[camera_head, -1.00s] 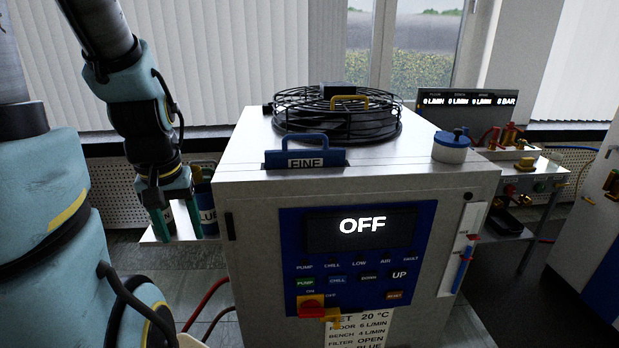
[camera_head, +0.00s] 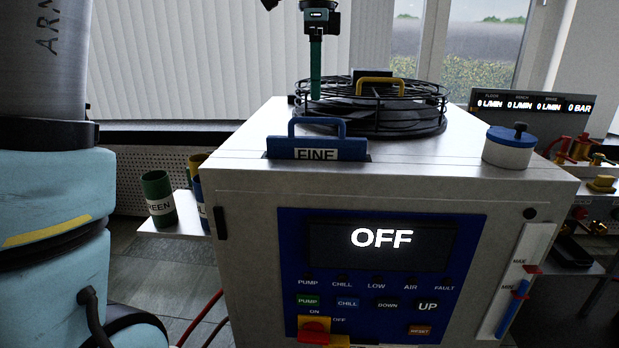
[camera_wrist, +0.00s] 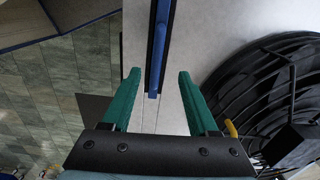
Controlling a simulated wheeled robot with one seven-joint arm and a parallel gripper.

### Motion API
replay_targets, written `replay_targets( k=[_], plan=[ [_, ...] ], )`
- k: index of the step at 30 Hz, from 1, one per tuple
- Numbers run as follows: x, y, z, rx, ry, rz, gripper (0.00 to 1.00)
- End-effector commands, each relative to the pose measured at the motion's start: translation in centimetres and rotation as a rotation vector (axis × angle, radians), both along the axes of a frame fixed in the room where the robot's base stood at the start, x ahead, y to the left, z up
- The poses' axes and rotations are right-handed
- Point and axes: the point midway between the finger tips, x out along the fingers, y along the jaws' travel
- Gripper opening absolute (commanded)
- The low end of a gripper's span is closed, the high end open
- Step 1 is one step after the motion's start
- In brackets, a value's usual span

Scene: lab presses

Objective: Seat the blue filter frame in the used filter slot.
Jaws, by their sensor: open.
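The blue filter frame (camera_head: 318,148), with a blue handle and a label reading FINE, stands upright in a dark slot on top of the white cabinet (camera_head: 232,150). My gripper (camera_head: 316,97) has green fingers and is up behind the frame, beside the fan guard; one finger hides the other in the head view. In the wrist view my gripper (camera_wrist: 157,74) is open and empty. The frame's blue handle (camera_wrist: 160,48) lies ahead, in line with the gap between the fingertips. I cannot tell which opening is the used filter slot.
A white pot with a blue lid (camera_head: 510,145) stands at the right. A green cup (camera_head: 158,198) stands on a left side shelf. The front top is otherwise clear.

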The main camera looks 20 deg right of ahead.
Motion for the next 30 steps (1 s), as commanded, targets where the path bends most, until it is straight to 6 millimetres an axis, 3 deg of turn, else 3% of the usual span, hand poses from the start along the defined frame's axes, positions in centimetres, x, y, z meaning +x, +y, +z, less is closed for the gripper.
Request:
replay_targets(
  k=[12,17,24,30],
  plan=[
    [-0.4,-0.4,-4.6,0.003,0.004,-0.04,0.6],
    [-0.5,-0.3,-5.6,0.003,0.004,-0.039,0.6],
    [-0.7,0.0,-9.1,0.005,0.006,-0.038,0.6],
    [-0.7,0.0,-10.3,0.001,0.003,-0.038,0.6]
  ],
)
